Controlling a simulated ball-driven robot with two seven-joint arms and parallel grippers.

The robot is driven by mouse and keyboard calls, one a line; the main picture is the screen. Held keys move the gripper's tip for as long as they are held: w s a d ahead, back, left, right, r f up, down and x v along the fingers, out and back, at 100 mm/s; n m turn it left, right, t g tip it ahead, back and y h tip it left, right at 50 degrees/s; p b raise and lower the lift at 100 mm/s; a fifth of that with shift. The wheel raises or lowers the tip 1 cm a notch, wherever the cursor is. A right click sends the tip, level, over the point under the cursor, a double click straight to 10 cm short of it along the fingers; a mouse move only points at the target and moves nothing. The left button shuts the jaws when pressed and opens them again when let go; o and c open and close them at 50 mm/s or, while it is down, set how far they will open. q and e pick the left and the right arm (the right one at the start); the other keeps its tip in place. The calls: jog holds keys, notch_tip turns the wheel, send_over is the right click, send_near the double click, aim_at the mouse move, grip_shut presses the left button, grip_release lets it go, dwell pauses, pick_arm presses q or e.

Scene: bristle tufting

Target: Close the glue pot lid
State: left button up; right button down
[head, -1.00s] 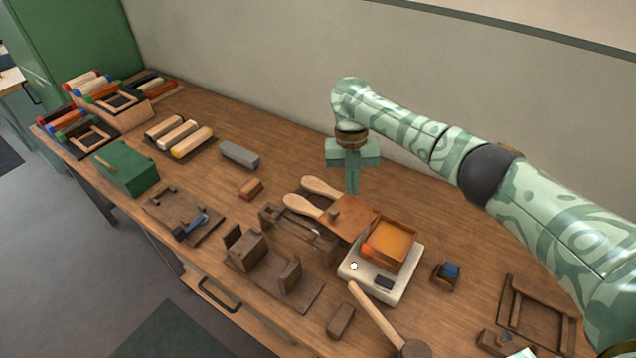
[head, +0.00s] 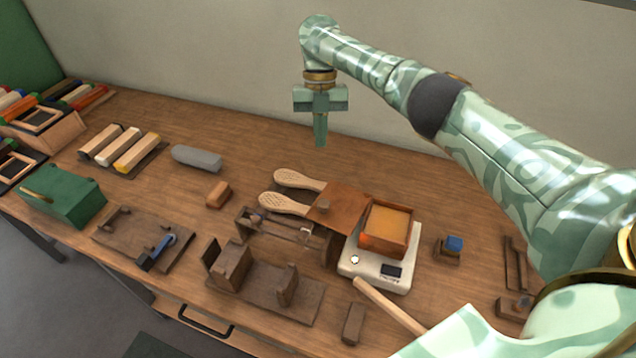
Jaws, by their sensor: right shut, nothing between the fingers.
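The glue pot (head: 386,236) is a square copper-coloured box with amber glue showing inside. It sits on a white heater base (head: 352,262) with a dial and a small dark display. Its lid (head: 343,205), a flat copper-brown plate with a small knob, is swung open to the left of the pot. My left gripper is not in view.
Wooden brushes (head: 285,203) lie left of the lid, above a wooden jig (head: 270,225). A mallet handle (head: 390,305) lies in front of the heater. A small blue-topped block (head: 453,245) stands to its right.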

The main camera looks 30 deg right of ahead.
jog(key=b, duration=0.2)
send_near(340, 201)
jog(key=w+a+f, duration=0.3)
jog(key=f, duration=0.1)
jog(key=s, duration=0.1)
jog(key=s+a+p, duration=0.1)
jog(key=shift+s+a+r, duration=0.1)
jog(key=shift+s+a, duration=0.15)
jog(key=shift+s, duration=0.05)
jog(key=shift+s+a, duration=0.2)
jog(key=shift+s, duration=0.05)
jog(key=shift+s+p, duration=0.1)
jog(key=shift+p, duration=0.3)
